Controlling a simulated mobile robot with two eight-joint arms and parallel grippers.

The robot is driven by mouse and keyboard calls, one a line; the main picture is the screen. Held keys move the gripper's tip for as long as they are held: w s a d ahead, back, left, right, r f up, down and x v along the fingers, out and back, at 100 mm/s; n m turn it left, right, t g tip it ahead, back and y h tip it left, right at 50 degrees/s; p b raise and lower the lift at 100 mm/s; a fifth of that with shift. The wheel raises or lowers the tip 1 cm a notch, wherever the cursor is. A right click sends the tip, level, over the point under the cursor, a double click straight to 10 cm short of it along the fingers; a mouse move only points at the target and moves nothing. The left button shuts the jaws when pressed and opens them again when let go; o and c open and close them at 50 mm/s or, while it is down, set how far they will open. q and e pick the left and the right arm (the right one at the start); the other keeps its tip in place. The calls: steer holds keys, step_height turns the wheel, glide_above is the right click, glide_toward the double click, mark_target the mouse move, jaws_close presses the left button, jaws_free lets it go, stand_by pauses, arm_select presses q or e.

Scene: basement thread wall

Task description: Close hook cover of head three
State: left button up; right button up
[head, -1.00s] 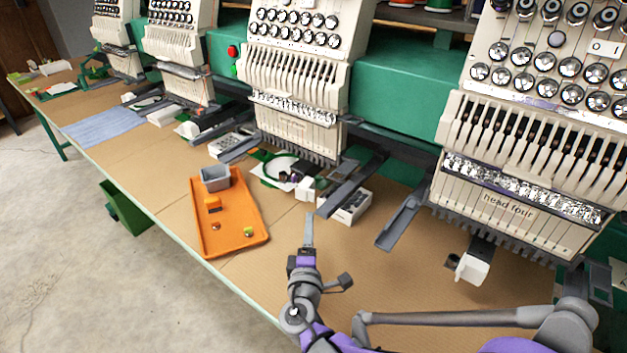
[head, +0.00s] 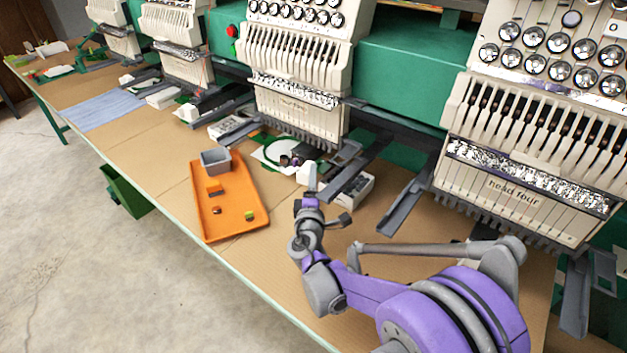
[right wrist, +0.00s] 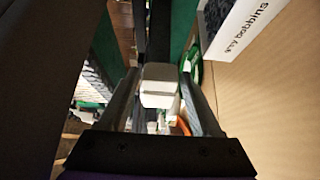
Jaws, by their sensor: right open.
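Head three (head: 297,105) is the cream sewing head in the middle of the head view; its label is too small to read surely. Below its needles, a white block-like hook cover (head: 304,173) sticks out toward the table's front. My right gripper (head: 311,186) is at this cover, pointing away from me and partly hiding it. In the right wrist view, the white cover (right wrist: 159,84) shows between the two open fingers, near their tips. I cannot tell whether a finger touches it. My left gripper is not in view.
A box labelled grey bobbins (right wrist: 243,28) stands close beside the right gripper; it also shows in the head view (head: 354,190). Dark machine arms (head: 362,165) jut out nearby. An orange tray (head: 232,222) with a grey bin (head: 215,161) lies to the left. Head four (head: 530,165) stands right.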

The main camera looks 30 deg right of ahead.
steer(key=shift+w+d, duration=0.1)
steer(key=shift+w, duration=0.1)
steer(key=shift+c, duration=0.2)
jaws_close()
